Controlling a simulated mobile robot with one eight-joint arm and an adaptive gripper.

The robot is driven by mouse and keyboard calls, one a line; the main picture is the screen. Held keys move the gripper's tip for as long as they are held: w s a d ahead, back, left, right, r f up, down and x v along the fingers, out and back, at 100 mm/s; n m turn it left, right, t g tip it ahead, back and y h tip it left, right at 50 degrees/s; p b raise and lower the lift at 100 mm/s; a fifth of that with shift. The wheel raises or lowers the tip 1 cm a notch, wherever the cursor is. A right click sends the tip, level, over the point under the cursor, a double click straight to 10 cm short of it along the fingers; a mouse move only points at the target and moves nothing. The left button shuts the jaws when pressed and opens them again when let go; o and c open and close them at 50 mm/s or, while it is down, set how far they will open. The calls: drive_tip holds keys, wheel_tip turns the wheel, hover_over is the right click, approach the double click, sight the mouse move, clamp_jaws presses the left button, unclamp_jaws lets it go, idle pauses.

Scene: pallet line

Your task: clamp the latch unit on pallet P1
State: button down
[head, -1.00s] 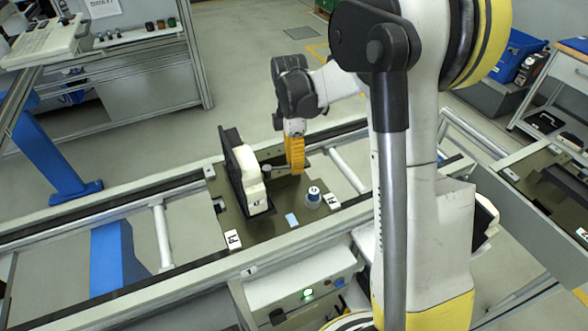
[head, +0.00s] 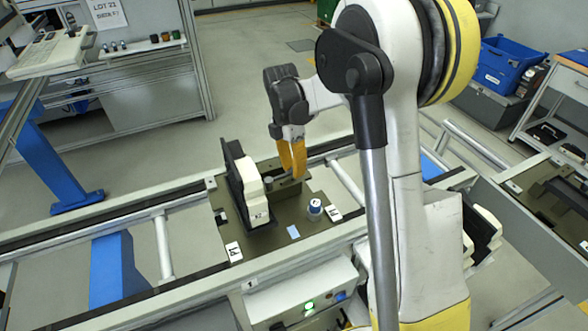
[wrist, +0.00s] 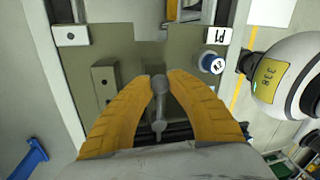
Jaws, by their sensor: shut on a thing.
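Pallet P1 (head: 225,225) lies on the conveyor frame and carries the latch unit (head: 252,200), a cream and black upright block. A grey clamp lever (head: 268,182) with a rounded end stands beside the unit's right face. My gripper (head: 297,176) has yellow fingers, which come down at the lever's right end. The latch unit is hard to make out in the wrist view, with the fingers and wrist covering the lower part.
A blue-and-white round piece (head: 315,208) and a light blue patch (head: 293,232) are on the pallet. A control box (head: 310,300) with a lit green button is at the front. Conveyor rails (head: 110,215) run along both sides. A second pallet (head: 550,190) is at right.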

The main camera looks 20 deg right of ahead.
drive_tip(key=c, duration=1.2)
unclamp_jaws()
drive_tip(key=r, duration=0.4)
drive_tip(key=w+r, duration=0.1)
drive_tip(key=r, duration=0.3)
drive_tip(key=w+r, duration=0.1)
drive_tip(key=r, duration=0.2)
drive_tip(key=shift+w+a+r, duration=0.1)
drive_tip(key=shift+a+r, duration=0.15)
drive_tip(key=shift+r, duration=0.15)
